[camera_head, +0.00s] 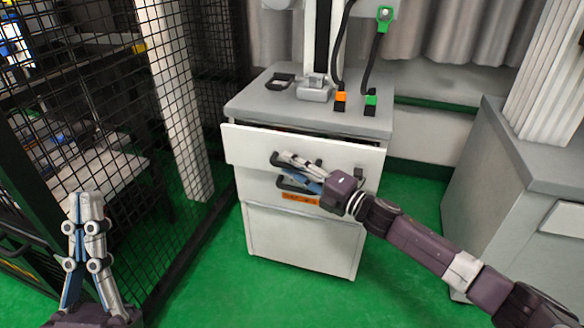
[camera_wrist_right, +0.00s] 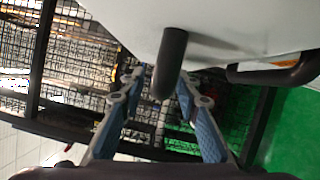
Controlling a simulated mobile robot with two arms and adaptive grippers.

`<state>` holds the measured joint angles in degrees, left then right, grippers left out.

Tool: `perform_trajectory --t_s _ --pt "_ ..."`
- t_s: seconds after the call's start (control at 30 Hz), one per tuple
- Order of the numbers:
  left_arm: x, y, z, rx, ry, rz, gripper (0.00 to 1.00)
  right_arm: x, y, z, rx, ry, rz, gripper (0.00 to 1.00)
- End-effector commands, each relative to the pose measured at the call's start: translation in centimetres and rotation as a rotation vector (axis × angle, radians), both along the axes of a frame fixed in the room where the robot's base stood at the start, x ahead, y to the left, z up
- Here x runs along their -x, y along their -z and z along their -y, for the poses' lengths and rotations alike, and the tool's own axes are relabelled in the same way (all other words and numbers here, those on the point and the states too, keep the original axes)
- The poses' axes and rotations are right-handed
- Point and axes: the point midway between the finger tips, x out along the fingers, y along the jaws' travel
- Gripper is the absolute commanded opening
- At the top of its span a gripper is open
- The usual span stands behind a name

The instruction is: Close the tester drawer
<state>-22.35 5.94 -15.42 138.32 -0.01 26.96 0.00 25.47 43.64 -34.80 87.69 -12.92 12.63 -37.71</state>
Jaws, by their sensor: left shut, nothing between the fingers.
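The tester cabinet's top drawer (camera_head: 240,148) stands partly pulled out, with a dark gap above its white front. Its black handle (camera_head: 276,160) sits on that front, partly covered by my right gripper. My right gripper (camera_head: 283,168) is at the drawer front by the handle. In the right wrist view, my right gripper's blue-padded fingers (camera_wrist_right: 162,82) are spread, with a dark handle bar (camera_wrist_right: 172,60) between them and visible space on both sides. My left gripper (camera_head: 86,196) is shut and empty at the lower left, away from the cabinet.
A lower drawer with a black handle and orange label (camera_head: 300,199) is below. The cabinet top (camera_head: 250,103) carries a grey fixture (camera_head: 314,90) and orange and green connectors. A mesh fence (camera_head: 110,120) stands left; a grey cabinet (camera_head: 500,190) stands right. Green floor in front is clear.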

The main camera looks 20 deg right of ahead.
Motion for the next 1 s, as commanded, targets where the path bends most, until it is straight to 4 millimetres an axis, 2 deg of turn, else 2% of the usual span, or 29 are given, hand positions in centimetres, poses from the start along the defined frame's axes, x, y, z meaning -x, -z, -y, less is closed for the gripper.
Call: perform_trajectory --t_s 0.17,0.47,0.83,1.0 --pt "0.0 0.0 0.0 0.000 0.000 0.000 0.00 0.0 0.0 0.0 0.001 0.000 -0.001 0.30" --pt "0.0 0.0 0.0 0.000 0.000 -0.001 0.00 0.0 0.0 0.0 0.001 0.000 -0.001 0.00" --pt "0.0 0.0 0.0 0.000 0.001 -0.001 0.00 -0.1 0.0 0.1 0.001 0.000 -0.001 0.00" --pt "-0.2 0.1 0.1 -0.004 0.000 -0.012 0.00 -1.1 0.0 0.8 0.002 0.002 0.000 0.00"
